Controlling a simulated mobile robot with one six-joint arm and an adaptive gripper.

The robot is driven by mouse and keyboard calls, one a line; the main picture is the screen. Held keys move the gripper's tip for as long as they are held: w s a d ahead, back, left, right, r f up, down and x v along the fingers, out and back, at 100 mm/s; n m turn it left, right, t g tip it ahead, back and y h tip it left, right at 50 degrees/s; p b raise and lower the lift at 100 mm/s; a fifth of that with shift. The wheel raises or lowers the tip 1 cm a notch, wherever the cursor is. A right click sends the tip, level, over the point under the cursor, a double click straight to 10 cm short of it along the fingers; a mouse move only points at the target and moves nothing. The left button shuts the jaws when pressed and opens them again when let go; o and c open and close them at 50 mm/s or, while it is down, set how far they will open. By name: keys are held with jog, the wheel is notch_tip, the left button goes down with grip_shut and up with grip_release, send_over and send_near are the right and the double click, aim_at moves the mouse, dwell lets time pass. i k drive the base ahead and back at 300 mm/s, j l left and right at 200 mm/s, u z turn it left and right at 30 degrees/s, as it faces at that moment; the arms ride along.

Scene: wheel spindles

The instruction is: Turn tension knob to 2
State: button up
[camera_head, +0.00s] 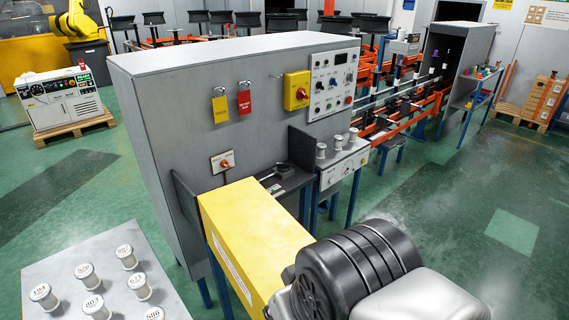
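No knob has a readable "tension" label at this size, so I cannot tell which one it is or its setting. A small white box (343,174) with small dials on its front stands beside the grey cabinet, with spools on top. A white control panel (333,79) on the cabinet carries several small knobs and buttons. A white plate with an orange-red knob (225,164) sits lower on the cabinet face. My gripper is not identifiable in the view; a large yellow body and a black ribbed housing fill the lower middle and hide what lies behind them.
The grey cabinet (160,130) carries a yellow tag, a red tag and a yellow switch box (296,91). A dark shelf (290,184) holds a dark object. A grey table (70,262) with several labelled white spools stands at lower left. Green floor at right is open.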

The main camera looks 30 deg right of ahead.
aim_at(282, 167)
jog(key=l+u, duration=0.25)
jog(key=l, duration=2.25)
jog(key=i+l+u, duration=0.1)
jog(key=i, duration=0.45)
jog(key=i+l, duration=0.25)
jog(key=i, duration=0.25)
jog(key=i+l+u, duration=0.15)
jog(key=i, duration=0.35)
